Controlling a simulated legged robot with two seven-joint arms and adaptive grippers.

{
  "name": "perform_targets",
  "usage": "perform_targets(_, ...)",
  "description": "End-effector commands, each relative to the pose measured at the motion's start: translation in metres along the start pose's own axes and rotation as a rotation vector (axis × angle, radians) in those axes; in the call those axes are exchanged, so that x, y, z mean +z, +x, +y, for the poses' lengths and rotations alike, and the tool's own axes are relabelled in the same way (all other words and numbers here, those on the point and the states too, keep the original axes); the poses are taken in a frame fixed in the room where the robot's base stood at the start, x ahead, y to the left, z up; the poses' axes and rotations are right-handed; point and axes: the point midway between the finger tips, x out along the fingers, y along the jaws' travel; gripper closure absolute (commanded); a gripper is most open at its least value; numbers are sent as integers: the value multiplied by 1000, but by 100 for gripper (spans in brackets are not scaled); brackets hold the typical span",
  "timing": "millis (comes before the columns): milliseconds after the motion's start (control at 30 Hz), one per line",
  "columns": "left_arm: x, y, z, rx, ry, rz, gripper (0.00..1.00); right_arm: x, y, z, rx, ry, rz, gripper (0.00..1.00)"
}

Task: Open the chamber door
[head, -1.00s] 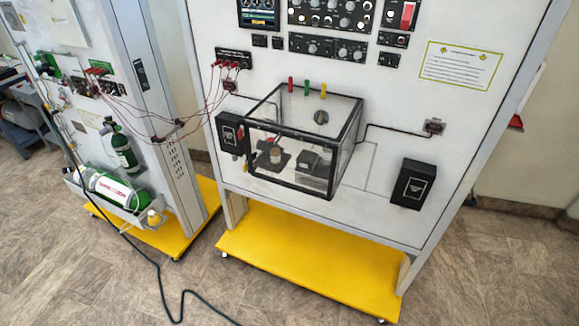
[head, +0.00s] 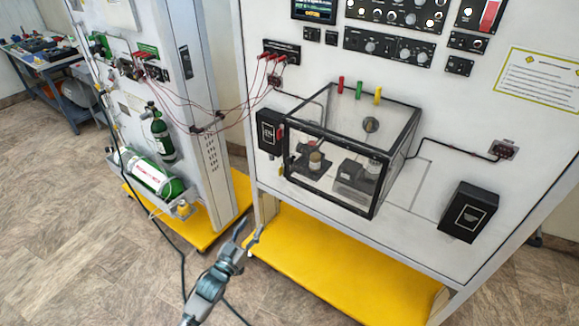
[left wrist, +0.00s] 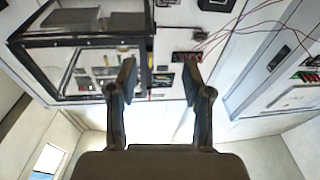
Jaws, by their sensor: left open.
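The chamber (head: 345,155) is a clear box with a black frame on the front of the white panel. Its front door (head: 330,148) looks shut. Small devices show inside it through the clear walls. My left gripper (head: 250,232) is open and empty, below and left of the chamber in the head view, apart from it. In the left wrist view, the open fingers (left wrist: 159,76) are spread with nothing between them, and the chamber (left wrist: 85,48) shows at the upper left, upside down. My right gripper is in neither view.
A black box (head: 270,132) sits at the chamber's left, another black box (head: 468,212) at its lower right. Red cables (head: 235,108) run left to a second panel with green cylinders (head: 150,172). A yellow base (head: 340,262) juts out below. Floor is free at lower left.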

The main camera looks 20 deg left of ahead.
Motion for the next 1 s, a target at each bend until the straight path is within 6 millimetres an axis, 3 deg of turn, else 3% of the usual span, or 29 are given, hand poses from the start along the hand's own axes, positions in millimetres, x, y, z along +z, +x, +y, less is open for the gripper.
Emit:
perform_targets(33, -35, 1, 11, 36, 3, 72, 50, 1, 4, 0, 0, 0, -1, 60)
perform_targets(100, -73, -2, 24, 75, 0, 146, 50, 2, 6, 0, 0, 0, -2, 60)
perform_targets(200, -104, -6, 36, 109, 0, 205, 50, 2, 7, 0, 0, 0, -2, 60)
perform_targets(333, -115, 0, 40, 119, -3, 224, 50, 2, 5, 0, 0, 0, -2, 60)
perform_targets(467, -121, 21, 42, 119, -2, 225, 50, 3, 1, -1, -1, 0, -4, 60)
perform_targets(800, -138, 100, 52, 118, -3, 222, 50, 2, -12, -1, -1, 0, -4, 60)
perform_targets(1000, -146, 138, 57, 119, -2, 221, 50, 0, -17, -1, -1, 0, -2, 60)
